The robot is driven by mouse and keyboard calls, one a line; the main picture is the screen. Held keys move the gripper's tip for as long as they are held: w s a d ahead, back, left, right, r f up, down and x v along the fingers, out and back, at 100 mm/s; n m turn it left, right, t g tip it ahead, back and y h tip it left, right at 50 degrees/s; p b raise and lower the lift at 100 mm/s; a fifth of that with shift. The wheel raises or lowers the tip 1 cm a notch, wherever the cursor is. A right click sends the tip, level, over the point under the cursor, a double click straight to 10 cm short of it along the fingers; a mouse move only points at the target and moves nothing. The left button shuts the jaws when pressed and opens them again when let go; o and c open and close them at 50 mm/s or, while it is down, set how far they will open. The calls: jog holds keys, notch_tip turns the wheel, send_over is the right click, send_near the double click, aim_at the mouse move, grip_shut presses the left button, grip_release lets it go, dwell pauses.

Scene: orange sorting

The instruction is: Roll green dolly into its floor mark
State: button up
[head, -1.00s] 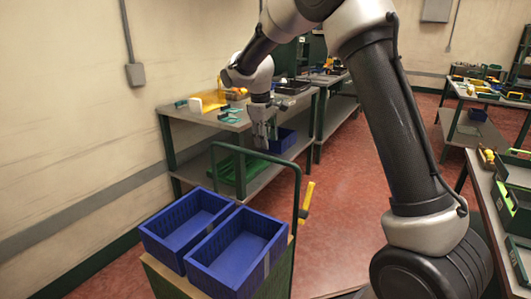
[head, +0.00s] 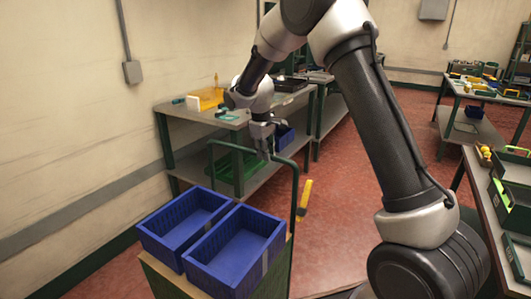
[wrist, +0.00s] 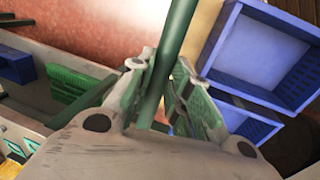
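The green dolly (head: 289,262) stands at the bottom of the head view, with a tall green push handle (head: 296,195) and two blue crates side by side on its wooden deck. The handle bar crosses the middle of the wrist view (wrist: 176,40). My gripper (head: 264,152) is at the top bar of the handle. In the wrist view its two fingers (wrist: 164,75) close in on the bar from both sides and appear to touch it.
A grey workbench (head: 216,118) with a lower shelf stands along the left wall, close behind the dolly. A green crate (head: 226,174) and a blue bin (head: 284,138) are on that shelf. Another bench (head: 512,170) stands at the right. Red floor (head: 345,185) lies open between them.

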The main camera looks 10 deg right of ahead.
grip_shut()
jog(key=s+a, duration=2)
jog(key=o, duration=0.9)
grip_release()
jog(key=shift+s+a, duration=0.15)
jog(key=shift+a, duration=0.05)
jog(key=shift+r, duration=0.1)
notch_tip(320, 180, up, 12)
jog(key=s+a, duration=0.1)
jog(key=shift+s+a+f, duration=0.2)
jog(key=shift+s+a, duration=0.05)
jog(key=shift+s, duration=0.05)
